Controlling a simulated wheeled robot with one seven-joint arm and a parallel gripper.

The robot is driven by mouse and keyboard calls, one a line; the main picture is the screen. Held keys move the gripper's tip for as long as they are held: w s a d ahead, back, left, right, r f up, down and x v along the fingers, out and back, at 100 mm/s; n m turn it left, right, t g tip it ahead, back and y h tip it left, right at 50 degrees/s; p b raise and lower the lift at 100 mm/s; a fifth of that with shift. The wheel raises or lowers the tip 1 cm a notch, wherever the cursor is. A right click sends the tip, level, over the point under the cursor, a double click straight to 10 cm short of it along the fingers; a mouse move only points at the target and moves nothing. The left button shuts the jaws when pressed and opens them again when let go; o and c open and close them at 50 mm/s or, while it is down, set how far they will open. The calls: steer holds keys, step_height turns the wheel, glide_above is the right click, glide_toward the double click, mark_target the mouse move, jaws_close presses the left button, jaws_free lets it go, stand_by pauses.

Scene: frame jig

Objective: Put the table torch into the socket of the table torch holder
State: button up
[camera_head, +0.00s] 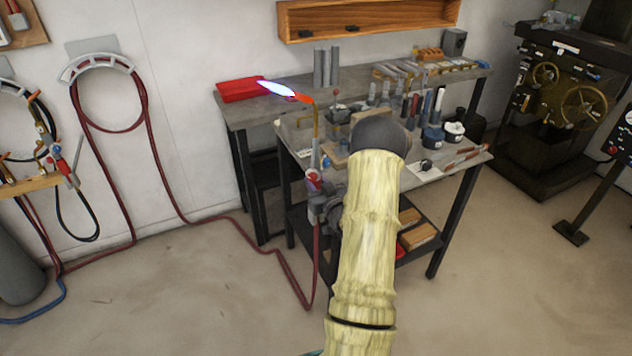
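The table torch (315,158) stands about upright at the left side of the front work table (292,134). Its bent brass tube points up and left, with a blue-white flame at the tip. It has red valve knobs low on its body, and a dark red hose hangs from its lower end. Dark grey parts (327,207) sit close against the torch's lower end, partly behind my yellow-sleeved arm. They look like my gripper, but its fingers cannot be made out. I cannot tell whether it grips the torch. The torch holder and its socket cannot be picked out.
The front table holds several tools, bottles and cups. A grey bench (262,108) behind it carries a red tray (240,90). The torch's hose (285,262) loops over the floor to the wall hoses. Machines stand at the right. The front floor is clear.

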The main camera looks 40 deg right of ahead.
steer(key=shift+s+d+f+b, duration=0.1)
steer(key=shift+s+f+b, duration=0.05)
steer(key=shift+f+b, duration=1.45)
steer(key=shift+f, duration=0.25)
steer(key=shift+f+b, duration=0.6)
steer(key=shift+b, duration=0.1)
steer(key=o, duration=1.1)
steer(key=shift+o, duration=0.2)
steer(key=shift+f, duration=0.1)
